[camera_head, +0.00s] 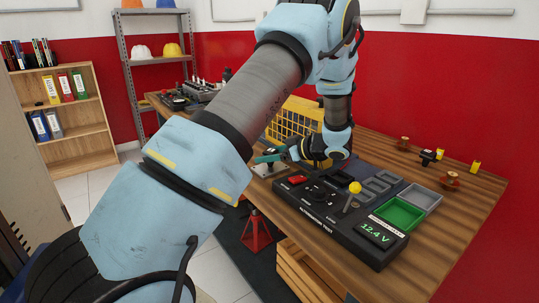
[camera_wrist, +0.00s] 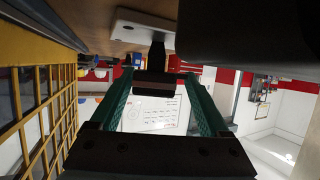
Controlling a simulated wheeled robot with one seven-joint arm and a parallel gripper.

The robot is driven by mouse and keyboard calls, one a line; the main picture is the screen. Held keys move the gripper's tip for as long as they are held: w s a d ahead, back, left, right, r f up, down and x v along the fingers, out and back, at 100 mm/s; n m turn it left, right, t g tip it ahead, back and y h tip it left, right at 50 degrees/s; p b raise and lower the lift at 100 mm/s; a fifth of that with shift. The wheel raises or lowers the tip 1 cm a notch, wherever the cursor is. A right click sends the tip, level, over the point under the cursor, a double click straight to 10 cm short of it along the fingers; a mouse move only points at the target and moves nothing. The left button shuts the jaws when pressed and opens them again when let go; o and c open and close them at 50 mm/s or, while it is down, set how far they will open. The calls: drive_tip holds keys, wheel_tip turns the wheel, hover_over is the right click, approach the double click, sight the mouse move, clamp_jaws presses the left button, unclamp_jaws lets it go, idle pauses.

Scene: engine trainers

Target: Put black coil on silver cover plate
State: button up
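The silver cover plate (camera_head: 265,169) lies flat near the left edge of the wooden bench. It shows as a pale plate (camera_wrist: 145,30) at the top of the wrist view. A black part (camera_wrist: 155,82), seemingly the black coil, has a stem reaching to the plate. My gripper (camera_head: 268,157) is low over the plate. In the wrist view, my gripper's green fingers (camera_wrist: 158,85) stand on both sides of the black part. The left finger looks close against it. Whether the fingers grip it is not clear. In the head view the black part is mostly hidden.
A black alternator test panel (camera_head: 340,222) with a yellow-knobbed lever (camera_head: 354,188) lies right of the plate. Green (camera_head: 398,213) and grey (camera_head: 422,197) trays adjoin it. A yellow crate (camera_head: 292,123) stands behind my gripper. A black-and-white part (camera_head: 428,157) and several spools stand at the right.

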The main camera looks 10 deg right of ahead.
drive_tip(key=b+v, duration=0.2)
drive_tip(key=v, duration=1)
drive_tip(key=shift+r, duration=0.15)
wheel_tip(320, 180, up, 9)
drive_tip(key=p, duration=0.8)
drive_tip(key=shift+p, duration=0.4)
drive_tip(key=shift+r+p, duration=0.45)
drive_tip(key=shift+r, duration=0.1)
